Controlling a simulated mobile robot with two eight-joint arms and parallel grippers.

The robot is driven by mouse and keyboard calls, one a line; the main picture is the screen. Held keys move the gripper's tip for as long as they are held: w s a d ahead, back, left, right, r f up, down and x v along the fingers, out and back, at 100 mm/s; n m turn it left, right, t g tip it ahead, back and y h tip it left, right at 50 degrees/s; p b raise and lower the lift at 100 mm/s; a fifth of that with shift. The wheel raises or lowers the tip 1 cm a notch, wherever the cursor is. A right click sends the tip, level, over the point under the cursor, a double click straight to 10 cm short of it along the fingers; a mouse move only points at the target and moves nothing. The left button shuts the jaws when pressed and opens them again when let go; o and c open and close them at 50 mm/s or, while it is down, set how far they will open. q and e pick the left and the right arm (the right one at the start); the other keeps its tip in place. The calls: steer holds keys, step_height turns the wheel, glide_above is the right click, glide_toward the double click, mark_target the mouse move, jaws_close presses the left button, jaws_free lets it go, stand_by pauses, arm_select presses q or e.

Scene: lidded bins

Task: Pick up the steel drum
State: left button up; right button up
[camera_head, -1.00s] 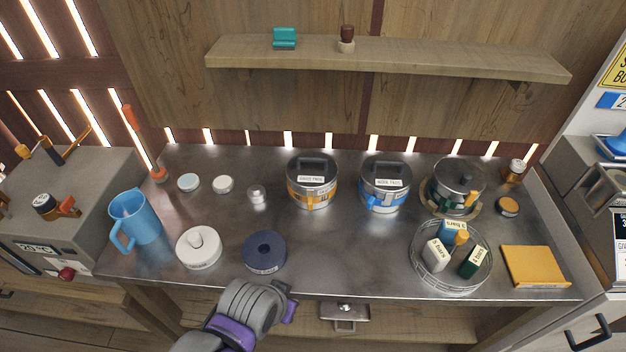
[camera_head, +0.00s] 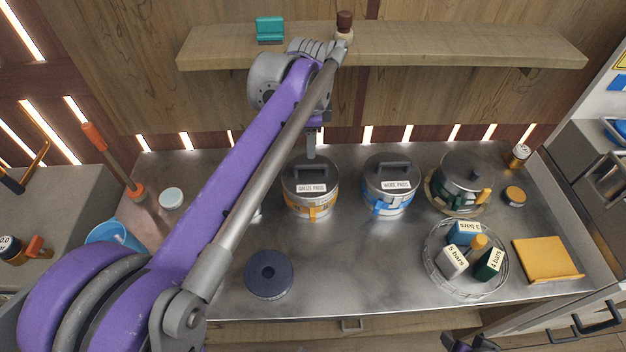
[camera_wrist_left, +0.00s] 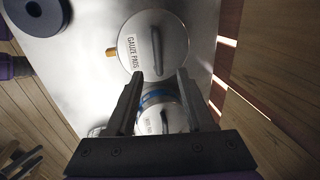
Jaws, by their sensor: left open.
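Two steel drums with grey lids and black handles stand on the metal counter: one labelled "GAUZE PADS" with an orange latch (camera_head: 310,205), one beside it with a blue band (camera_head: 388,203). My left gripper (camera_head: 311,150) reaches down from above, behind and over the gauze pads drum's handle. It is open and empty. In the wrist view, its fingers (camera_wrist_left: 158,75) are apart, with the gauze pads drum (camera_wrist_left: 165,30) beyond their tips and the blue-banded drum (camera_wrist_left: 156,98) visible between them. What seems to be my right gripper (camera_head: 470,343) shows partly at the bottom edge.
A lidded pot (camera_head: 463,178) stands right of the drums. A wire basket (camera_head: 452,290) holds labelled blocks, beside an orange pad (camera_head: 545,258). A dark disc (camera_head: 269,274) lies in front. A shelf (camera_head: 450,45) hangs behind. The counter's front middle is clear.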

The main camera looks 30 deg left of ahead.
mark_target(310, 165)
arm_select(q)
steer(key=shift+w+a+f+b, duration=0.1)
steer(key=shift+w+a+f, duration=0.1)
steer(key=shift+f, duration=1.4)
steer(key=shift+w+a+f+b, duration=0.15)
steer(key=shift+w+f, duration=0.05)
steer(key=shift+f, duration=1.45)
steer(key=shift+w+a+f+b, duration=0.1)
steer(key=shift+w+a+f, duration=0.1)
steer(key=shift+f, duration=1.4)
jaws_close()
steer(key=shift+r, duration=0.1)
